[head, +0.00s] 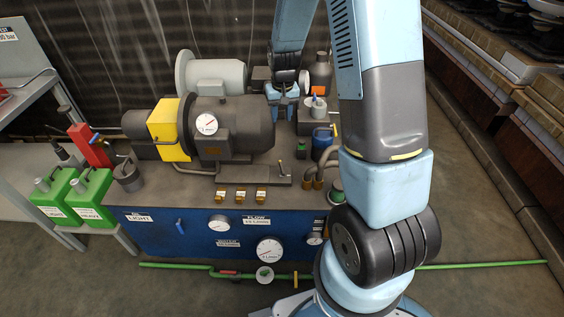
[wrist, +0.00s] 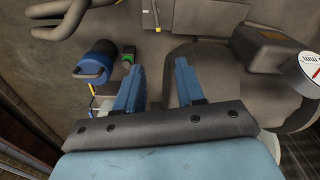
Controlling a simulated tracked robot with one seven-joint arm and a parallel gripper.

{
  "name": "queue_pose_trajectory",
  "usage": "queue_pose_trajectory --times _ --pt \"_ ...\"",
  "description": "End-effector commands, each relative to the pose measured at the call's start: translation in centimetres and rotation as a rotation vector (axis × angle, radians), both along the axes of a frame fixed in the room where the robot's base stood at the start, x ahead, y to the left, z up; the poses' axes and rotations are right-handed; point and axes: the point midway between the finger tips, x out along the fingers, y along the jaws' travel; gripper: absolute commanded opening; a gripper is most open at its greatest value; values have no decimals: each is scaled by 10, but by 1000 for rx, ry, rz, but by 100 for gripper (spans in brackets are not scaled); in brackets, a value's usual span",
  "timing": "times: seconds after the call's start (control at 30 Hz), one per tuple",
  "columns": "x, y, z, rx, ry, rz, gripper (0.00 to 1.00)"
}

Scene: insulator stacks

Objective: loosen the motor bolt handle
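The black motor (head: 235,130) with a round gauge sits on the blue bench. In the wrist view, a thin yellow-marked handle (wrist: 156,14) shows at the top beside the plate (wrist: 190,18). My gripper (head: 283,99) is behind the motor's right end, apart from the handle. In the wrist view its blue fingers (wrist: 157,66) are spread with nothing between them. The motor's dark body lies beyond the right finger.
A blue canister (head: 322,138) stands right of the motor and shows in the wrist view (wrist: 96,58). A small green object (head: 301,151) is beside it. Brass fittings (head: 241,195) line the front edge. Pipes (head: 316,180) rise at right. A grey motor (head: 215,76) is behind.

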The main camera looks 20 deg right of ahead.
Motion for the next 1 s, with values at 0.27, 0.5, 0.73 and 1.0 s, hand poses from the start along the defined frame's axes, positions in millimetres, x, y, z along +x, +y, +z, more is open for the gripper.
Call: queue_pose_trajectory --times 0.27,0.5,0.73,1.0 --pt "13 -2 -78 -12 63 -8 38" --pt "14 -3 -102 -15 78 -11 38" --pt "14 -3 -125 -15 81 -11 38" --pt "14 -2 -166 -15 79 -11 38"
